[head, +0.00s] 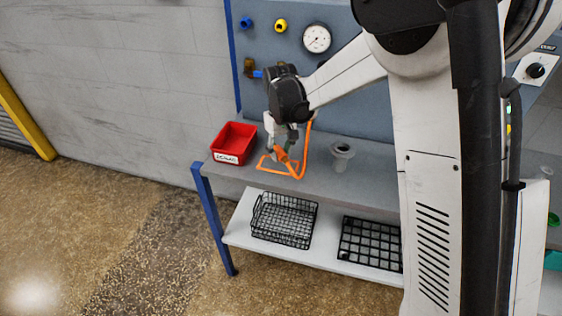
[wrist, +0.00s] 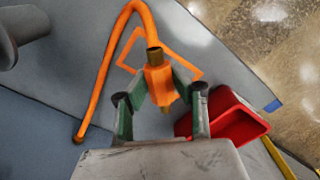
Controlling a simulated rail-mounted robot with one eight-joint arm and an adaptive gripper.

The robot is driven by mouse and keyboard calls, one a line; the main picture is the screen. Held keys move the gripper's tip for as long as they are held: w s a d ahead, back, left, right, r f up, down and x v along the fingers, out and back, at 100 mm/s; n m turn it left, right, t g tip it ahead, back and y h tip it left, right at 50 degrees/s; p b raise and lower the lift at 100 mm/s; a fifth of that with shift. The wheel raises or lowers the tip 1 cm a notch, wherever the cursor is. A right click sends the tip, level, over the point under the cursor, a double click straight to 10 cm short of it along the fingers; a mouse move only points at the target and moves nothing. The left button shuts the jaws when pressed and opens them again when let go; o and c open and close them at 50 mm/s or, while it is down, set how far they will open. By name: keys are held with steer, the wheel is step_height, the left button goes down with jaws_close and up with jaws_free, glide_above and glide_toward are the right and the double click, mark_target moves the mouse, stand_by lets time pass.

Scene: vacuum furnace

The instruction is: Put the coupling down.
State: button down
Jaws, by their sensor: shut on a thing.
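The coupling (wrist: 158,82) is an orange body with brass ends, joined to an orange hose (wrist: 101,72). My gripper (wrist: 160,92) is shut on the coupling, with a finger on each side of its body. In the head view my gripper (head: 279,146) hangs over the bench, and the coupling (head: 284,158) shows as an orange piece below it. An orange square outline (head: 264,168) is marked on the bench top, close by the coupling. The outline also shows in the wrist view (wrist: 182,41), beyond the coupling. I cannot tell whether the coupling touches the bench.
A red bin (head: 233,141) stands left of the gripper on the bench (head: 372,180). A grey flanged fitting (head: 342,154) stands to the right. The hose arches up beside the gripper. A wire basket (head: 284,221) and a black grid rack (head: 370,245) are on the lower shelf.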

mark_target(281, 168)
steer(key=shift+f, duration=2.05)
steer(key=shift+f, duration=0.25)
steer(key=c, duration=1.5)
jaws_free()
steer(key=shift+o, duration=0.2)
steer(key=shift+r, duration=0.1)
step_height(281, 168, up, 12)
steer(key=shift+d+r, duration=0.1)
steer(key=shift+r, duration=0.15)
